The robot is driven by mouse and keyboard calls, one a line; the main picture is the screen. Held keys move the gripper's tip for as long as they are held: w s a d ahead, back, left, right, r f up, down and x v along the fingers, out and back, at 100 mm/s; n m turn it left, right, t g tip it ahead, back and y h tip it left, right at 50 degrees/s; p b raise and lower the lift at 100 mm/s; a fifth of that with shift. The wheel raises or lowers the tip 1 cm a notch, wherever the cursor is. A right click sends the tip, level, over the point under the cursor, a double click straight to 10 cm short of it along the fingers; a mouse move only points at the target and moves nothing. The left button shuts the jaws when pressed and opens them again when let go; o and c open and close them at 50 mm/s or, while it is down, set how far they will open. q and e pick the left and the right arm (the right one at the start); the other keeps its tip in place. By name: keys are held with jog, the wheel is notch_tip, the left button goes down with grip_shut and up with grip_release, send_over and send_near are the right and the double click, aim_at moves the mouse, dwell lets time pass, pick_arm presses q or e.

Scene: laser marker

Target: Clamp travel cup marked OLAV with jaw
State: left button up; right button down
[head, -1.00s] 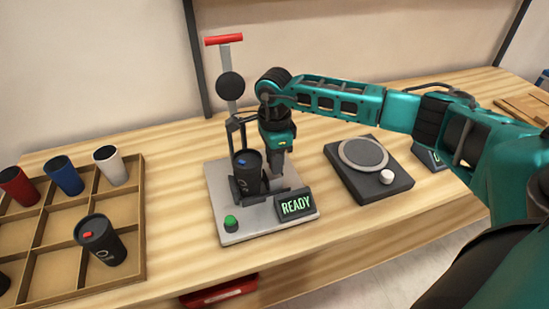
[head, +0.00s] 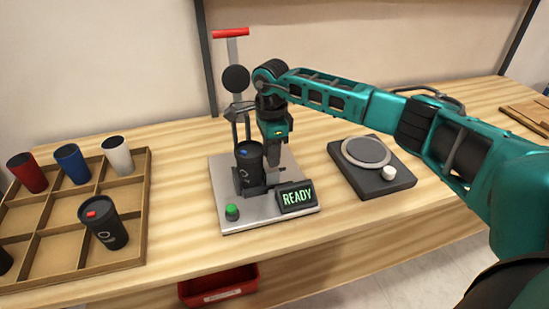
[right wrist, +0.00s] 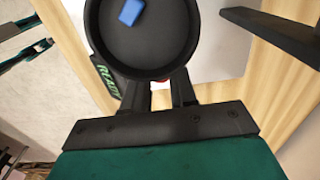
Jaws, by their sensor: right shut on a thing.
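A black travel cup (head: 249,166) with a blue slider on its lid stands upright at the jaw fixture (head: 262,215); I cannot read any name on it. Its dark lid (right wrist: 140,40) fills the top of the right wrist view. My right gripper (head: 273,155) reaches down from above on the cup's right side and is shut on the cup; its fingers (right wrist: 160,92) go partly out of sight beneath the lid. The fixture has a red-topped lever (head: 231,33) and a display reading READY (head: 297,196).
A wooden tray (head: 147,190) at left holds red, blue and white cups and a black cup with a red slider (head: 103,222). A green button (head: 231,211) sits on the fixture's front. A round-plate device (head: 366,175) stands right. A red bin (head: 220,288) is below the table edge.

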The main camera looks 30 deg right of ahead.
jog(key=shift+d, duration=0.1)
jog(key=c, duration=0.9)
grip_release()
jog(key=shift+r, duration=0.1)
notch_tip(320, 180, up, 13)
jog(key=shift+f, duration=0.1)
